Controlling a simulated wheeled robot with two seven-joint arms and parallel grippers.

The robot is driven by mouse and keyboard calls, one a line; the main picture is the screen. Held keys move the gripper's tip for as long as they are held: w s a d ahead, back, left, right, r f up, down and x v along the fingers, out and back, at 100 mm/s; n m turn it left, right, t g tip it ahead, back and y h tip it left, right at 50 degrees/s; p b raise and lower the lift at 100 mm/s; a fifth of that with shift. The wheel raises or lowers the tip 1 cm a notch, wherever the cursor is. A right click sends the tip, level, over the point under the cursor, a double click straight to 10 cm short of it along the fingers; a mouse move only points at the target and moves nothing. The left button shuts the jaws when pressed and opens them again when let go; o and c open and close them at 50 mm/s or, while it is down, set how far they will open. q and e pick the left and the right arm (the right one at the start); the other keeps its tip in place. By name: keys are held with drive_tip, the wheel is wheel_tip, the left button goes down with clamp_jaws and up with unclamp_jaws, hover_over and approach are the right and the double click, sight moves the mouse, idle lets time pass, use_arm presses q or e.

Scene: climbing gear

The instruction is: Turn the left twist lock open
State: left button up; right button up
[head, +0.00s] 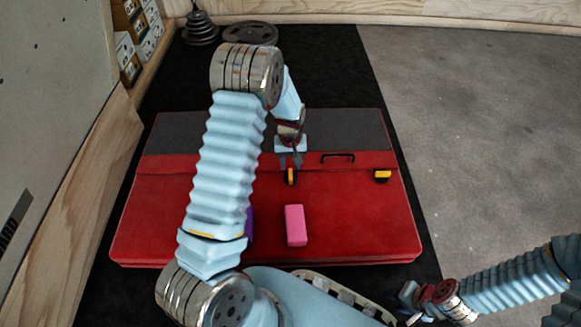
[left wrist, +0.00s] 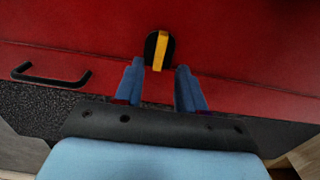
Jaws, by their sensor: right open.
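The left twist lock (head: 291,177) is a black disc with a yellow bar, on the red case (head: 350,225), left of the black handle. In the left wrist view the lock (left wrist: 150,48) lies just beyond my fingertips, its bar nearly in line with the fingers. My left gripper (head: 290,161) is over the lock; in the left wrist view (left wrist: 158,70) its blue fingers are apart with nothing between them. Whether they touch the lock is unclear. My right gripper (head: 408,306) is open at the bottom right, off the case.
A second lock (head: 382,176) sits right of the handle (head: 338,156), its yellow bar crosswise. A pink block (head: 295,225) and a purple block (head: 249,225), partly behind my left arm, are on the case. Weight plates (head: 250,33) lie at the back. Grey floor is clear at right.

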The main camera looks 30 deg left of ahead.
sight(291, 174)
use_arm(q)
wheel_tip(291, 174, up, 9)
drive_tip(key=p, duration=0.1)
drive_tip(key=shift+p, duration=0.3)
drive_tip(key=shift+f, duration=0.1)
